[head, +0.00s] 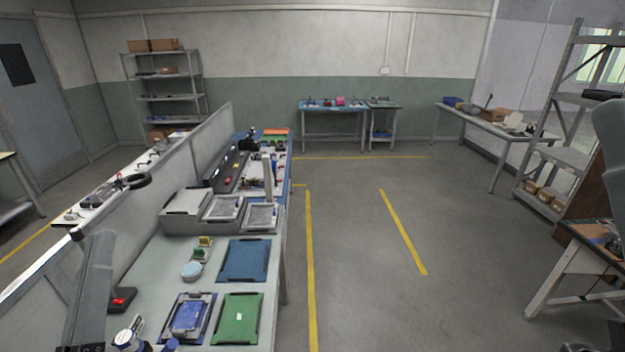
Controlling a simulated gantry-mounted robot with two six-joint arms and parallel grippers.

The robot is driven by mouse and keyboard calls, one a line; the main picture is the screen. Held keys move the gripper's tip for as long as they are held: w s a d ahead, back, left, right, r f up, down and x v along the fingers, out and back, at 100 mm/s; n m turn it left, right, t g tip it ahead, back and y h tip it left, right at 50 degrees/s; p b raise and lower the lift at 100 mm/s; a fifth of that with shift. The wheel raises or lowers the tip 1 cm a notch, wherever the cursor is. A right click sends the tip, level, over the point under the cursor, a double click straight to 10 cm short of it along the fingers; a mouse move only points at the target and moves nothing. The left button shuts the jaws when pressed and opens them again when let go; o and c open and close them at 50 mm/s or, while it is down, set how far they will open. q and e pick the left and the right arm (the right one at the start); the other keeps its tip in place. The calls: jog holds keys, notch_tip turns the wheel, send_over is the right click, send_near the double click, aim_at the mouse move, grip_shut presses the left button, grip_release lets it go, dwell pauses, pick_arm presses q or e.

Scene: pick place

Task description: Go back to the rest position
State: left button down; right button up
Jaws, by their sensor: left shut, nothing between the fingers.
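My left arm (90,285) comes in at the lower left of the head view, over the left end of the near workbench. My left gripper (80,348) shows only as a dark part cut off by the bottom edge. It is shut, and I see nothing held in it. My right gripper is not in view.
The workbench (148,272) holds a green tray (238,318), a blue tray (244,261), a blue-filled tray (188,317), grey bins (187,206) and a red-buttoned box (121,299). A partition (165,180) runs behind them. The marked floor (345,230) is clear.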

pick_arm(q)
jog(key=s+d+r+m+t+h+p, duration=0.1)
jog(key=s+r+m+h+p, duration=0.1)
jog(key=r+p, duration=1)
jog(key=s+d+r+m+t+h+p, duration=0.1)
jog(key=r+m+h+p, duration=0.4)
jog(key=r+p, duration=0.8)
notch_tip(320, 180, up, 14)
jog(key=shift+s+d+m+t+h+p, duration=0.3)
jog(key=shift+s+d+m+t, duration=0.1)
jog(key=shift+d+m+t, duration=0.4)
